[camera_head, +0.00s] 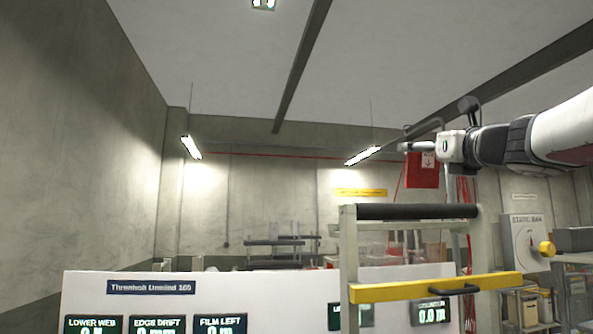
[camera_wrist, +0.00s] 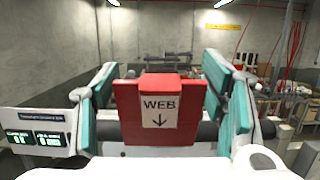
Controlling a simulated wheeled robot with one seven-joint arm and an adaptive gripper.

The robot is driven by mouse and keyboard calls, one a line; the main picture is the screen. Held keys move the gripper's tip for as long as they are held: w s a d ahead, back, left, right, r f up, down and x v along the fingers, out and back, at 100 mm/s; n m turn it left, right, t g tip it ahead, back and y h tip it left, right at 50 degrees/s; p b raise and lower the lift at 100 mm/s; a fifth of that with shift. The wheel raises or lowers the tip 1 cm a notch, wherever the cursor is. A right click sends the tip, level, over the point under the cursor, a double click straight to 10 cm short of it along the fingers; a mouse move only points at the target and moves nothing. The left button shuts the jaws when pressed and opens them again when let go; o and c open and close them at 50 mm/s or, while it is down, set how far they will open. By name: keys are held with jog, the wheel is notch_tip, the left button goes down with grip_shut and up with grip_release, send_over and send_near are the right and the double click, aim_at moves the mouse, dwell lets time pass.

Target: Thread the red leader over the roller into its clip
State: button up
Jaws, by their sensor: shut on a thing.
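The red leader (camera_wrist: 160,86) is a red piece with a white label reading WEB and a down arrow. My gripper (camera_wrist: 162,100) is shut on it, with teal fingers on both sides in the wrist view. In the head view, the red leader (camera_head: 413,173) hangs below my gripper (camera_head: 418,147), at the upper right. The dark roller (camera_head: 415,211) lies across the top of a pale frame, lower in the picture than the leader. I see no gap in depth clearly. I cannot make out the clip for certain.
A yellow bar (camera_head: 435,287) with a black handle crosses the frame below the roller. A white panel (camera_head: 260,290) with several displays stands to the left. A static bar box (camera_head: 523,240) with a yellow knob is at the right. The air above the roller's left is clear.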

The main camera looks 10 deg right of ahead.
jog(key=shift+x, duration=0.85)
jog(key=w+d+g+p, duration=0.1)
jog(key=w+d, duration=0.3)
jog(key=w, duration=1.3)
jog(key=shift+d+f+g, duration=0.2)
jog(key=shift+g, duration=0.6)
jog(key=shift+s+f, duration=0.1)
jog(key=shift+f, duration=0.8)
